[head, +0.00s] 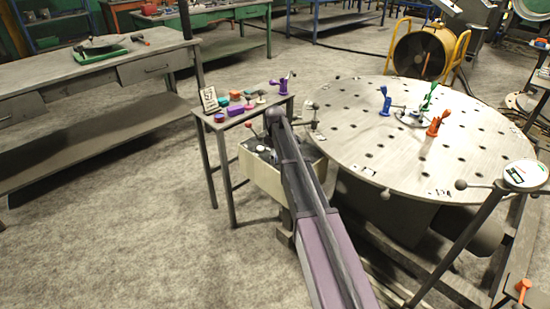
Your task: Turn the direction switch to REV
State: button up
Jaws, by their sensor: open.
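I cannot make out a direction switch or any REV lettering. A cream control box (256,178) stands beside the small table, with small dark and light fittings on top. My arm covers part of it, and its markings are too small to read. My long arm runs from the bottom middle up past this box, and its far end lies near the small table's front right corner. I cannot make out my gripper there.
The small table (232,118) holds several coloured blocks, a sign card (209,99) and a purple fixture (283,84). A round perforated table (375,150) with coloured clamps fills the right. A post with a round dial (525,174) stands front right. Floor at left is clear.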

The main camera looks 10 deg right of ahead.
jog(key=c, duration=1.1)
jog(key=shift+m, duration=0.4)
jog(key=m, duration=1.3)
jog(key=shift+d, duration=0.1)
